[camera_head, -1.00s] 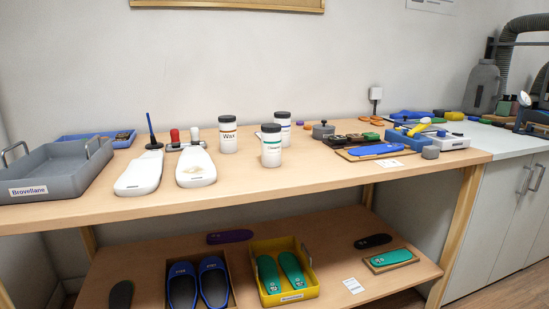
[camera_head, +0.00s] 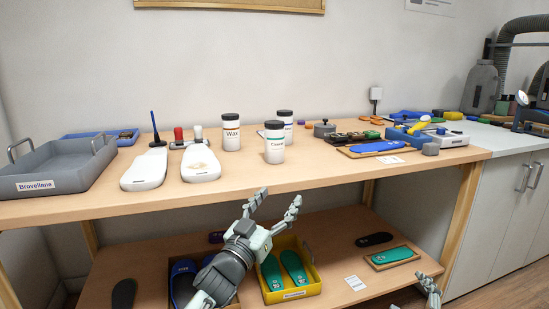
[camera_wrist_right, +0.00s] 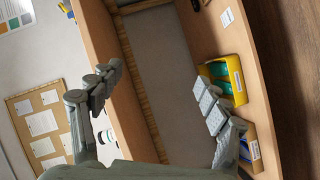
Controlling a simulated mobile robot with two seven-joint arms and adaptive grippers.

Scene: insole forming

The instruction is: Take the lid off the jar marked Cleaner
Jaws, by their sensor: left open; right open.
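The Cleaner jar (camera_head: 275,150) is white with a green-striped label and stands upright on the bench top. Its dark lid (camera_head: 274,125) is on it. My left gripper (camera_head: 277,202) is open and empty, below and in front of the bench's front edge, apart from the jar. My right gripper (camera_head: 428,283) shows only partly at the lower right of the head view. In the right wrist view it (camera_wrist_right: 155,85) is open with nothing between its fingers.
The Wax jar (camera_head: 231,136) stands left of the Cleaner jar, and another white jar (camera_head: 286,117) stands close behind it. Two white lasts (camera_head: 145,170) (camera_head: 201,165) lie to the left. A grey tray (camera_head: 95,180) sits far left. The bench front (camera_head: 340,175) is clear.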

